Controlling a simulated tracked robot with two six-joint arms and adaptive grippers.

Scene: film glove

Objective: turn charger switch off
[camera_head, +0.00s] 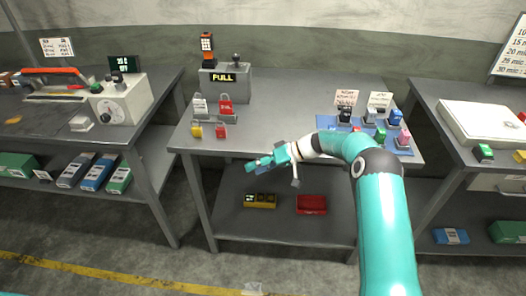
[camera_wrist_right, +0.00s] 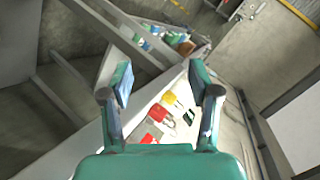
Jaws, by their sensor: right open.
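The charger (camera_head: 224,84) is a grey box at the back left of the middle table, with a lit display reading FULL. A small dark lever or knob (camera_head: 236,61) stands on its top; its position is too small to read. An orange and black handset (camera_head: 207,47) stands upright on the charger's left side. My right gripper (camera_head: 260,162) is in front of the middle table's front edge, apart from the charger and below it in the picture. It is open and empty between its fingers in the right wrist view (camera_wrist_right: 163,90). My left gripper is not in view.
A blue tray (camera_head: 402,150) with several small items is at the table's right. The table's middle is clear. Yellow and red bins (camera_head: 311,204) sit below.

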